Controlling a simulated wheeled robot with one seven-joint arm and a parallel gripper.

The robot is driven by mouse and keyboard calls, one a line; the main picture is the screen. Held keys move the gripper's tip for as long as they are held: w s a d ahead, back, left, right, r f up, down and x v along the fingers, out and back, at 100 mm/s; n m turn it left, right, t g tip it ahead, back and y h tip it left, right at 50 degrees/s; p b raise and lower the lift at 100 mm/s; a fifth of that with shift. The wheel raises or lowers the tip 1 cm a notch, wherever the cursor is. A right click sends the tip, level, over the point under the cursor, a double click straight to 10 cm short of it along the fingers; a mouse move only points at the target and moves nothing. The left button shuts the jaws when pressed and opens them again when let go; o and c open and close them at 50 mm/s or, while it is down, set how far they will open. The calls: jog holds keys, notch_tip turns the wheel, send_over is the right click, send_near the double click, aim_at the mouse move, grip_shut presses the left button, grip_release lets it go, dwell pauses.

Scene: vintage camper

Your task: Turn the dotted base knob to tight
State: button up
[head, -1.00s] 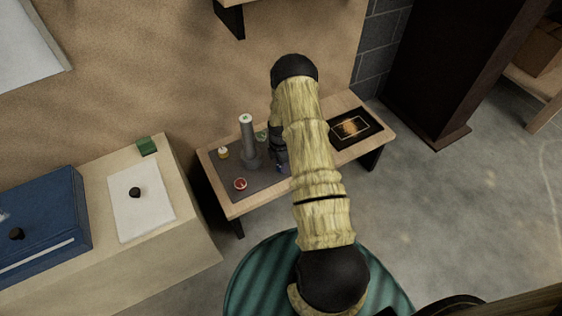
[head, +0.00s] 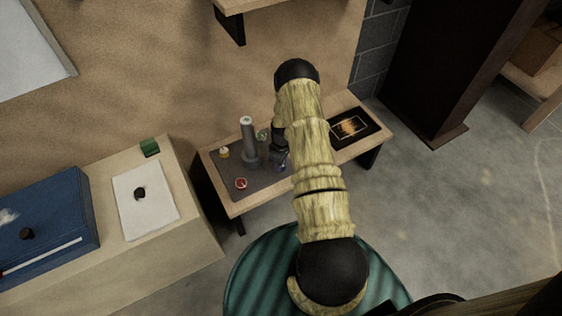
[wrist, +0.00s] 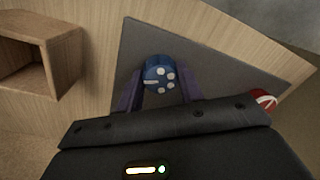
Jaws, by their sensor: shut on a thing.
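The blue knob with white dots (wrist: 160,72) sits on a grey mat in the wrist view. A short white line shows on the left of its face. My gripper (wrist: 157,92) has its two purple fingers on either side of the knob and is shut on it. In the head view my gripper (head: 282,163) is low over the right part of the grey mat (head: 225,172), and the knob is mostly hidden by it. No tight marking can be read in either view.
On the mat a grey post (head: 248,142) stands close left of my gripper, with a red-topped knob (head: 241,183), a yellowish one (head: 224,153) and a green one (head: 263,134) around it. A black panel (head: 352,130) lies to the right. An open wooden box (wrist: 40,60) shows in the wrist view.

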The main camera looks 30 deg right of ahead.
jog(key=m+p, duration=0.1)
jog(key=m, duration=0.3)
jog(key=shift+m, duration=0.3)
jog(key=m, duration=0.5)
jog(key=shift+m+t+p, duration=0.3)
jog(key=shift+p, duration=0.1)
jog(key=m, duration=0.5)
jog(key=shift+p, duration=0.35)
jog(key=m, duration=0.5)
jog(key=shift+m, duration=0.3)
jog(key=o, duration=1)
